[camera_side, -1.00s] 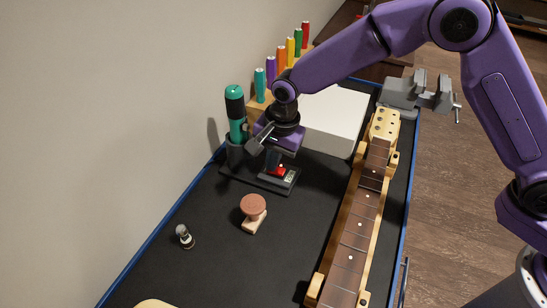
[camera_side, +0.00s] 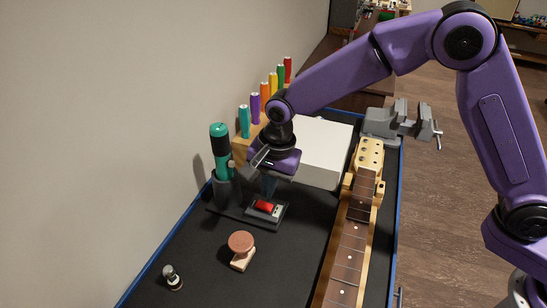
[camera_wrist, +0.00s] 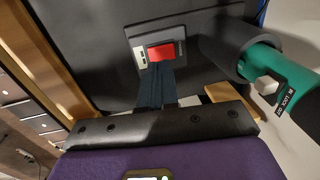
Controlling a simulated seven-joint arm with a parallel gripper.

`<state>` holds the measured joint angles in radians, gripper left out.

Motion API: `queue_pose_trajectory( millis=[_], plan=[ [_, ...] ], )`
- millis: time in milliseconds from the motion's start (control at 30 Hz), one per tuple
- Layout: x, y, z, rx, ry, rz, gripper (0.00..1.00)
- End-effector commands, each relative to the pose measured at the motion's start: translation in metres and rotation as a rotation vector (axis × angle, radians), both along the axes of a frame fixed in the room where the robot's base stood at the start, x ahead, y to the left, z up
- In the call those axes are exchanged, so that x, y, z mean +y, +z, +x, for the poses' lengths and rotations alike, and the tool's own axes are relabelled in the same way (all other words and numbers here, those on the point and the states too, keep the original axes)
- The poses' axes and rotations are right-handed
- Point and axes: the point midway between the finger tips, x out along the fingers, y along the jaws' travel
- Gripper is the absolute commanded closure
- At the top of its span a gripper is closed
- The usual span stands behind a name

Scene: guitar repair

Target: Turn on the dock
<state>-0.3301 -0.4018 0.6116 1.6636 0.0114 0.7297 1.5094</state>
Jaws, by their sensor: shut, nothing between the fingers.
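The dock (camera_side: 236,213) is a dark flat base on the bench, holding a teal and black tool (camera_side: 219,150) upright in a dark cup. At its right end is a red rocker switch (camera_side: 266,207) in a grey plate. In the wrist view the switch (camera_wrist: 166,51) shows whole except where the fingertips cover its lower left edge. My gripper (camera_side: 268,195) is shut and empty, pointing down just above the switch. In the wrist view my gripper (camera_wrist: 156,68) shows at the switch's near edge. I cannot tell if the tips touch it, or which way the switch is set.
A round-topped brown and wood piece (camera_side: 241,245) and a small metal item (camera_side: 172,277) lie in front of the dock. Coloured-handled tools (camera_side: 256,108) stand behind, beside a white box (camera_side: 322,150). A guitar neck (camera_side: 350,245) and a grey vise (camera_side: 395,122) are to the right.

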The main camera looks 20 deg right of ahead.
Motion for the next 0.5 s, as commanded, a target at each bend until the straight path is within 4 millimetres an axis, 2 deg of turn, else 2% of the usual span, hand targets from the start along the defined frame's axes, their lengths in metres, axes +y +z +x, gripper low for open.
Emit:
queue_pose_trajectory(
  millis=[33,300,500],
  plan=[
    [-0.001,0.013,-0.001,-0.004,0.0,0.004,1.0],
    [-0.006,0.067,-0.006,-0.004,0.001,0.003,1.0],
    [-0.009,0.094,-0.009,-0.002,0.0,0.002,1.0]
  ],
)
